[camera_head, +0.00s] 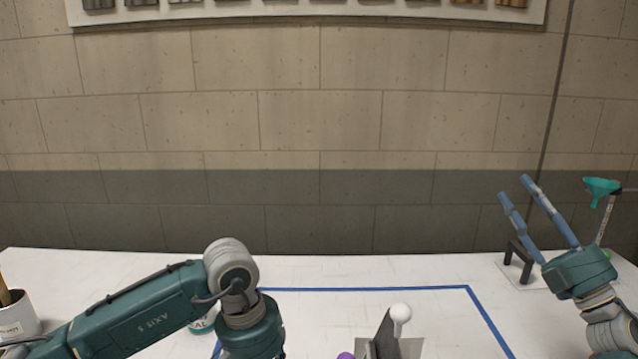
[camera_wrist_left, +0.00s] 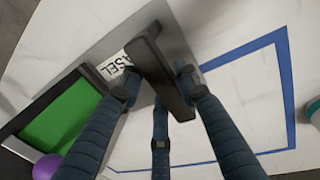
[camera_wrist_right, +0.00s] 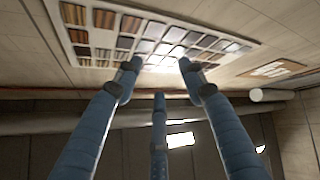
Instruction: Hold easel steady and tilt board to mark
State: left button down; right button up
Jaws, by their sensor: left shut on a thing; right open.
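The easel's dark upright (camera_wrist_left: 160,72) stands on a grey base plate (camera_wrist_left: 95,45) with a label reading "ASEL", partly hidden. My left gripper (camera_wrist_left: 160,80) is shut on this upright. A green board (camera_wrist_left: 62,120) in a dark frame is beside it at the lower left of the left wrist view, with a purple ball (camera_wrist_left: 46,166) at its edge. My right gripper (camera_head: 514,187) is open, empty and raised at the right, fingers pointing up.
Blue tape (camera_head: 365,289) outlines an area on the white table (camera_head: 130,265). A white pot (camera_head: 18,320) stands at the far left. A sample rack (camera_head: 310,14) hangs on the wall.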

jog(key=s+a+r+n+g+y, duration=0.1)
jog(key=a+r+n+g+y, duration=0.25)
jog(key=a+n+g, duration=0.35)
jog(key=s+a+r+n+g+y, duration=0.1)
jog(key=a+r+n+g+y, duration=0.2)
jog(key=a, duration=0.6)
jog(key=a+r+n+g+y, duration=0.4)
jog(key=a+n+y, duration=0.1)
jog(key=a+n, duration=0.25)
jog(key=s+a+f+n+g+h, duration=0.2)
jog(key=s+a+n+g+h, duration=0.35)
jog(key=a, duration=0.55)
jog(key=s+a+f+n+g+h, duration=0.25)
jog(key=s+a+n+g, duration=0.35)
jog(key=s+a+n, duration=0.45)
jog(key=n+t+h, duration=0.3)
jog(key=h, duration=1.1)
send_over(401, 303)
jog(key=shift+g, duration=0.25)
jog(key=f, duration=0.7)
jog(key=shift+a+f, duration=0.25)
jog(key=shift+a, duration=0.1)
jog(key=shift+d, duration=0.3)
jog(key=shift+d+f, duration=0.15)
notch_tip(401, 303, down, 10)
jog(key=shift+r, duration=0.1)
